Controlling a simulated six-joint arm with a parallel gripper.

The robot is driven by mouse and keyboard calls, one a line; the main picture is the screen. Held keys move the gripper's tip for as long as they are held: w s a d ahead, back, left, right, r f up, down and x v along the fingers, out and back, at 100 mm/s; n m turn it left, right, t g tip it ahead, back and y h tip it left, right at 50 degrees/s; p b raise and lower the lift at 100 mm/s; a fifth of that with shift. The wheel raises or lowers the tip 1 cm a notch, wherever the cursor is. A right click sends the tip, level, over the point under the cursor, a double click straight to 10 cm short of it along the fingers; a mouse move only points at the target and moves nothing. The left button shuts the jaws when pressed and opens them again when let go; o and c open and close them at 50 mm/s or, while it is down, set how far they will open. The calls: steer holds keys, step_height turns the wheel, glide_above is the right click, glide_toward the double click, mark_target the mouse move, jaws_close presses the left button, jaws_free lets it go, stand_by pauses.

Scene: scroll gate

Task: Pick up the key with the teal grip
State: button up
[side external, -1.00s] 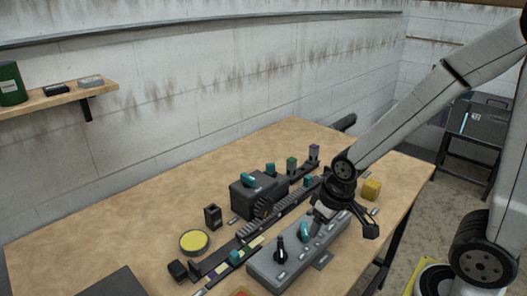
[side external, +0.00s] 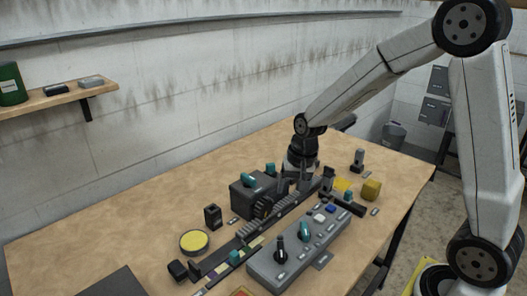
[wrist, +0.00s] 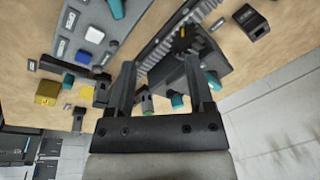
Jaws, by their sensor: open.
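Several teal pieces are in view, and I cannot tell surely which is the key's grip. One teal piece (side external: 248,180) is on top of the dark box; another (side external: 270,168) stands behind it. A teal handle (side external: 304,231) stands on the grey panel, and a small teal block (side external: 348,195) lies beyond the panel's far end. My gripper (side external: 304,187) points down over the far part of the toothed rail, open, with nothing visibly held. In the wrist view my gripper (wrist: 160,65) has a green-topped post (wrist: 147,103) and a teal piece (wrist: 177,100) showing between its fingers.
The grey panel (side external: 270,266) with a black knob lies in front of the toothed rail (side external: 268,228). The dark box (side external: 240,199) stands behind the rail. A yellow cube (side external: 371,189) and a dark post (side external: 358,160) are at the right. The table's back left is clear.

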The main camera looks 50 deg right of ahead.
steer(key=w+d+m+y, duration=0.2)
steer(key=w+d+m, duration=0.5)
steer(key=w+m, duration=0.3)
steer(key=m+y, duration=0.1)
steer(key=m, duration=0.5)
glide_toward(272, 164)
step_height(272, 164, down, 2)
steer(key=shift+w+a+x, duration=0.1)
steer(key=shift+a+x, duration=0.05)
steer(key=shift+x, duration=0.7)
steer(key=shift+w+a+x, duration=0.1)
steer(key=shift+x, duration=0.7)
steer(key=shift+x, duration=2.5)
jaws_close()
